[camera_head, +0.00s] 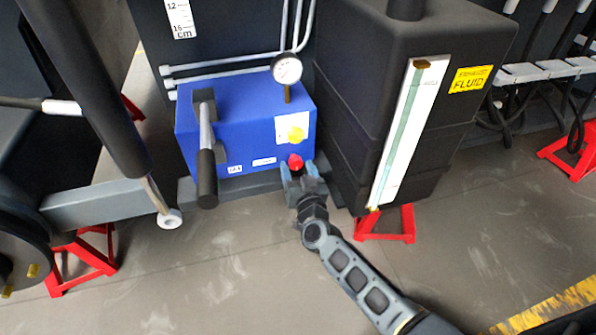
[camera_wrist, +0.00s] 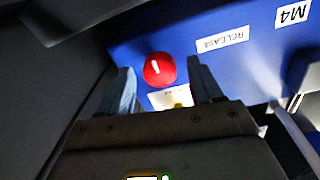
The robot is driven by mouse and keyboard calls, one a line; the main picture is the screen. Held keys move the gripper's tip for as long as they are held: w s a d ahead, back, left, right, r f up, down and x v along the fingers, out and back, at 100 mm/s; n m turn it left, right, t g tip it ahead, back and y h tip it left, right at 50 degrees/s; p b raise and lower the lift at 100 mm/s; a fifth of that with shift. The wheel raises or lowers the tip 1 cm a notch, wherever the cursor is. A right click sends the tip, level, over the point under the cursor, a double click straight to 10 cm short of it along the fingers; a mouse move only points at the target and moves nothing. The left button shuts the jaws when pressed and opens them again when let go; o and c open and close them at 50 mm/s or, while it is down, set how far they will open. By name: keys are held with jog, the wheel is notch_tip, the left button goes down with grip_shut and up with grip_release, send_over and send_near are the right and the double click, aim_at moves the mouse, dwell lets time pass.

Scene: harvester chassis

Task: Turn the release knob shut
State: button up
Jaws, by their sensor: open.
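The release knob (camera_head: 295,162) is a small red knob low on the front right of a blue box (camera_head: 235,165). In the wrist view the red knob (camera_wrist: 159,70) has a white mark on its face and sits beside a white RELEASE label (camera_wrist: 222,39). My gripper (camera_head: 302,174) is open in front of the knob, and its fingers (camera_wrist: 165,80) lie to the left and right of it in the wrist view. I cannot tell whether either finger touches the knob.
A black lever (camera_head: 207,165) stands on the blue box, with a pressure gauge (camera_head: 287,69) on top. A dark fluid tank (camera_head: 410,100) stands close to the right of my gripper. Red stands (camera_head: 390,226) rest on the floor. The floor in front is clear.

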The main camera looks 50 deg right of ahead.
jog(key=c, duration=1.1)
jog(key=shift+o, duration=0.2)
